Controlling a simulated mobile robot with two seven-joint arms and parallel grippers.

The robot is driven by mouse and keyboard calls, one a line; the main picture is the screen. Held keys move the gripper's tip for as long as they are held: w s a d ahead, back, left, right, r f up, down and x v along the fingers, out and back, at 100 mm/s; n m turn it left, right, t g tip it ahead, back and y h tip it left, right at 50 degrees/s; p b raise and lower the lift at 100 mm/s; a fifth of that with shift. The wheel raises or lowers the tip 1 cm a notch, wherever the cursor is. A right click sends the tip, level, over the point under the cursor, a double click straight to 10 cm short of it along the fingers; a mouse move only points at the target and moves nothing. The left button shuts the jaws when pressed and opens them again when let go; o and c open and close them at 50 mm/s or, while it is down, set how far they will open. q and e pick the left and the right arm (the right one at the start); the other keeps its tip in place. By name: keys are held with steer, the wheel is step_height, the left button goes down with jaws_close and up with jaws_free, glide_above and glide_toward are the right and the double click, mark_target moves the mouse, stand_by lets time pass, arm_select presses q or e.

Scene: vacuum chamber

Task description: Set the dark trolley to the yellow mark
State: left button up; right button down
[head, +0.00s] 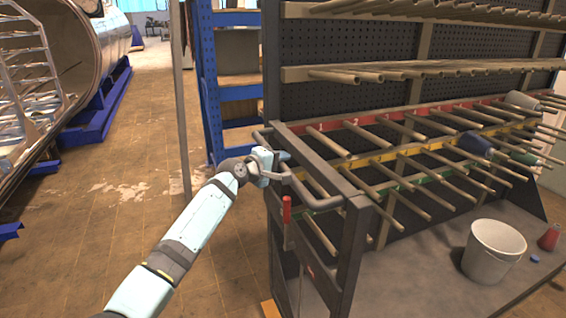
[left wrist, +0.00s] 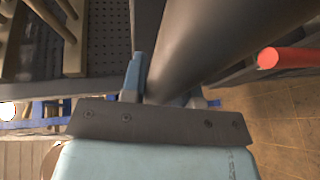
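The dark trolley (head: 352,258) fills the right side of the head view, with a dark perforated back panel and rows of pegs. Its bent tubular handle (head: 318,203) sticks out at the near left end. My left gripper (head: 277,168) is at this handle. In the left wrist view the dark handle tube (left wrist: 205,40) runs between the fingers (left wrist: 165,98) and fills the gap; they look closed on it. A small yellow-orange patch (head: 270,310) shows on the floor by the trolley's lower left; I cannot tell whether it is the mark. My right gripper is out of view.
On the trolley's shelf stand a grey bucket (head: 494,252) and a red cone-shaped item (head: 549,237). A blue rack (head: 208,85) stands close behind. A large metal chamber (head: 92,40) is at left; brown floor lies clear between.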

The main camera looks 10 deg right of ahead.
arm_select(q)
steer(key=o, duration=0.4)
steer(key=shift+r, duration=0.15)
steer(key=shift+c, duration=0.2)
steer(key=shift+o, duration=0.2)
steer(key=shift+w+d, duration=0.1)
steer(key=shift+d, duration=0.05)
steer(key=b+v, duration=0.1)
steer(key=v, duration=1.3)
steer(key=shift+f, duration=0.2)
steer(key=shift+w, duration=0.1)
